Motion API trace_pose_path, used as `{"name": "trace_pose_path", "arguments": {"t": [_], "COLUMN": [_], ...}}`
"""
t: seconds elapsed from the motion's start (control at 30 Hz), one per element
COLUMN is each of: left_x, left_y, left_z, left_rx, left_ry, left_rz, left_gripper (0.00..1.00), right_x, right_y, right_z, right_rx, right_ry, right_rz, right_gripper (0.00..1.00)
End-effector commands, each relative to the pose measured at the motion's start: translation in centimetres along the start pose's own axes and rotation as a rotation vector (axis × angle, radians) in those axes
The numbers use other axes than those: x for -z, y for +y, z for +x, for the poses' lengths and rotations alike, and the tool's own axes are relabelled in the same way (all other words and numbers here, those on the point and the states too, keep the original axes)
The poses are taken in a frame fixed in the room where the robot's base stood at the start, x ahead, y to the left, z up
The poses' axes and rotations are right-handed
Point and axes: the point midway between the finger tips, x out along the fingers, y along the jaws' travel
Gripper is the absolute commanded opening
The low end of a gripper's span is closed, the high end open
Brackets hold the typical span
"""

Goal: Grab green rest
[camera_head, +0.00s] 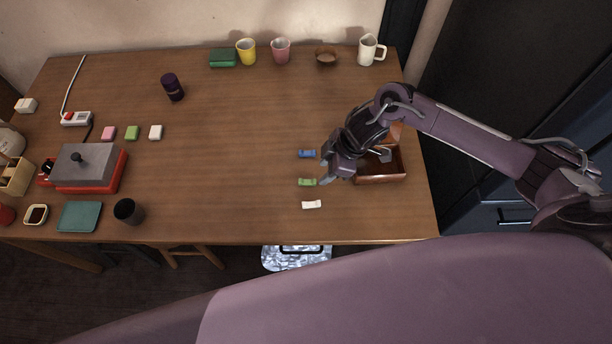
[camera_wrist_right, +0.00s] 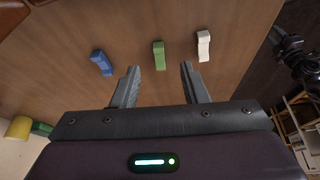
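The green rest (camera_head: 307,182) lies on the wooden table, between the blue rest (camera_head: 306,154) and the white rest (camera_head: 311,204). My right gripper (camera_head: 326,172) is just right of the green rest, above the table. In the right wrist view the right gripper (camera_wrist_right: 158,84) is open and empty, its two fingers apart. The green rest (camera_wrist_right: 159,55) shows beyond the fingertips, roughly in line with the gap between them. The blue rest (camera_wrist_right: 101,62) is to its left and the white rest (camera_wrist_right: 204,46) to its right. My left gripper is not in view.
A brown wooden box (camera_head: 381,178) stands right of the rests, partly behind my right arm. A yellow cup (camera_head: 246,51), a pink cup (camera_head: 281,50), a bowl (camera_head: 326,57) and a white mug (camera_head: 371,50) stand along the back. The table's middle is clear.

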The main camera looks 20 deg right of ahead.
Motion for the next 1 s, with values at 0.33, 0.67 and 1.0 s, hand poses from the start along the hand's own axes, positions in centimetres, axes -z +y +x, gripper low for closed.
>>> {"name": "trace_pose_path", "arguments": {"t": [0.33, 0.67, 1.0], "left_x": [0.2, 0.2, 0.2], "left_y": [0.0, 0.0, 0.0], "left_z": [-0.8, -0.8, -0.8], "left_rx": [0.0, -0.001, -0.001], "left_ry": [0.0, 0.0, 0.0], "left_rz": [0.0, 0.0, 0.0], "left_gripper": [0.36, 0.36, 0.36], "right_x": [0.1, 0.1, 0.1], "right_y": [0.2, 0.2, 0.2], "right_z": [4.8, 6.1, 6.0], "right_rx": [0.0, -0.003, -0.003], "right_ry": [0.001, 0.001, 0.001], "right_rz": [-0.001, -0.003, -0.003], "right_gripper": [0.4, 0.4, 0.02]}}
